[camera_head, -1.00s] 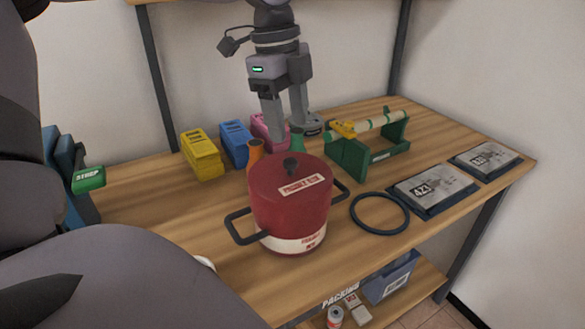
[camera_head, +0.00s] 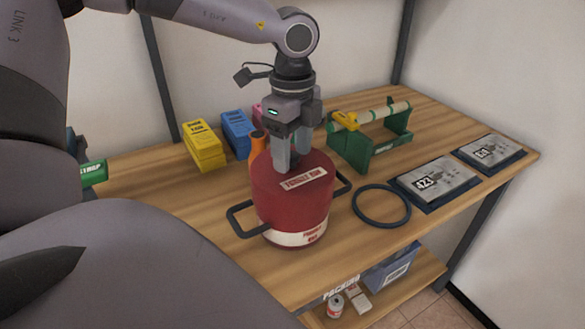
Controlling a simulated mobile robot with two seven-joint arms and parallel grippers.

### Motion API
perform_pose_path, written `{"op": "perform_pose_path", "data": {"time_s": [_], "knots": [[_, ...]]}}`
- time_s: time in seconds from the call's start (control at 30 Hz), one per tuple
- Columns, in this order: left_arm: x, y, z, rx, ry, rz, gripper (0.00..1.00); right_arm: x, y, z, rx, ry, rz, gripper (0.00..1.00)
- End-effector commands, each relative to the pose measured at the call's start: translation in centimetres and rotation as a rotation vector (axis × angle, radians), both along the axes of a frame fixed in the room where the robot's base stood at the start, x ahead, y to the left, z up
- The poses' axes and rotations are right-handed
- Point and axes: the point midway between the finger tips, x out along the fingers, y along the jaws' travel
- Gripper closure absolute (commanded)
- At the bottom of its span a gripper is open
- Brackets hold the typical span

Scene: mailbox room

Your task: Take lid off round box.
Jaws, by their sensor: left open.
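The round box (camera_head: 291,215) is a red pot-like container with a white label band near its base and a dark loop handle on each side. It stands upright on the wooden table. Its red lid (camera_head: 315,172) sits on top with a paper label. My left gripper (camera_head: 291,163) points down over the lid's middle. Its two fingers are open, one on each side of where the dark knob was seen, and the knob is now mostly hidden by them. Whether the fingers touch the lid I cannot tell. My right gripper is not in view.
A black ring (camera_head: 381,205) lies right of the box. Behind stand yellow boxes (camera_head: 204,146), a blue box (camera_head: 237,133), an orange bottle (camera_head: 257,146) and a green tape stand (camera_head: 369,147). Two dark trays with numbered plates (camera_head: 436,182) lie at the right. A lower shelf holds a blue bin (camera_head: 391,272).

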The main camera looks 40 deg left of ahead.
Motion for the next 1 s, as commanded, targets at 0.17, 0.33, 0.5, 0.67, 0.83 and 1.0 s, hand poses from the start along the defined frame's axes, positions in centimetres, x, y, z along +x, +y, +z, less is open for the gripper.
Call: {"op": "perform_pose_path", "data": {"time_s": [0.17, 0.33, 0.5, 0.67, 0.83, 1.0], "knots": [[0.0, 0.0, 0.0, 0.000, 0.000, 0.000, 0.78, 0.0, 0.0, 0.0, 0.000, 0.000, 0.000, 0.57], [0.0, 0.0, 0.1, 0.000, 0.000, 0.000, 1.00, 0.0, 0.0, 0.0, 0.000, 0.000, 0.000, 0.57], [0.0, 0.0, 0.1, 0.000, 0.000, 0.000, 1.00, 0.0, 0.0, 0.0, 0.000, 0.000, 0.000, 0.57], [0.0, 0.0, 0.6, 0.001, -0.001, 0.000, 1.00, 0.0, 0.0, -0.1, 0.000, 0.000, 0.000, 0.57], [0.1, 0.0, 2.6, 0.002, -0.004, 0.001, 1.00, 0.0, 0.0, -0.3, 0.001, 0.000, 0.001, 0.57], [0.1, 0.0, 6.7, 0.004, -0.010, 0.001, 1.00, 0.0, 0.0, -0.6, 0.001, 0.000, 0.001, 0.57]]}}
